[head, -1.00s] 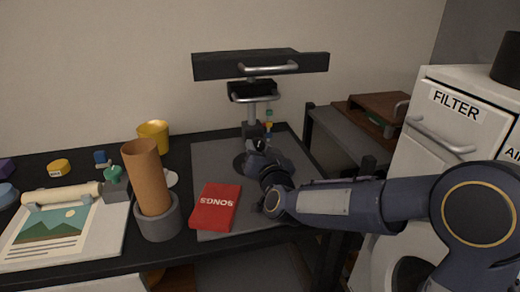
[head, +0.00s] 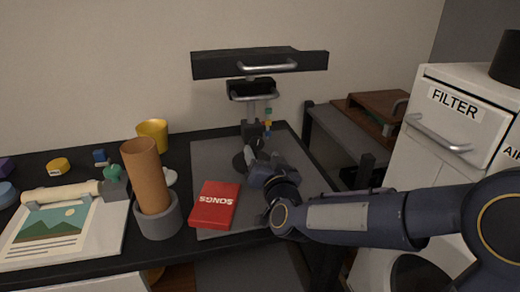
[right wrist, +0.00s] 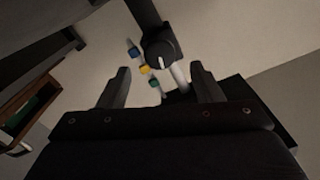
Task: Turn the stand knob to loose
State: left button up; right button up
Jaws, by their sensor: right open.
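The stand (head: 252,107) has a pale upright post on a dark base and stands at the back of the grey desk mat. Its dark round knob (right wrist: 161,50) carries a white pointer mark and shows beyond my fingertips in the right wrist view. I cannot read any label by it. My right gripper (head: 258,152) is in front of the stand's lower part, and its body partly covers the base. In the right wrist view the right gripper (right wrist: 160,72) is open and empty, its fingers on either side of the knob in the picture and apart from it. My left gripper is not in view.
Coloured tags (head: 268,125) hang beside the post. A black shelf-like top with handles (head: 225,67) is above. A red SONGS book (head: 214,206) and a grey holder with a brown tube (head: 158,219) stand left of my arm. A FILTER cabinet (head: 425,140) is at right.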

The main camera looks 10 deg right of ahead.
jog(key=s, duration=0.3)
jog(key=shift+s+d, duration=0.1)
jog(key=shift+s, duration=0.2)
jog(key=s+d+f+g+y, duration=0.1)
jog(key=s, duration=0.2)
jog(key=s+d+f+n+g+y, duration=0.1)
jog(key=s+g, duration=0.1)
jog(key=s+d+f+n+g+y, duration=0.1)
jog(key=s, duration=0.2)
jog(key=shift+s+g, duration=0.3)
jog(key=shift+s, duration=0.05)
jog(key=s+d+f+g, duration=0.2)
jog(key=s+f+g, duration=0.2)
jog(key=s, duration=0.6)
jog(key=s+d+f+g, duration=0.1)
jog(key=s+f+g, duration=0.35)
jog(key=s, duration=0.55)
notch_tip(320, 180, up, 20)
jog(key=p, duration=2.1)
jog(key=shift+w+r+n+t, duration=0.25)
jog(key=shift+w+n+t, duration=0.05)
jog(key=shift+t, duration=0.05)
jog(key=shift+d, duration=0.1)
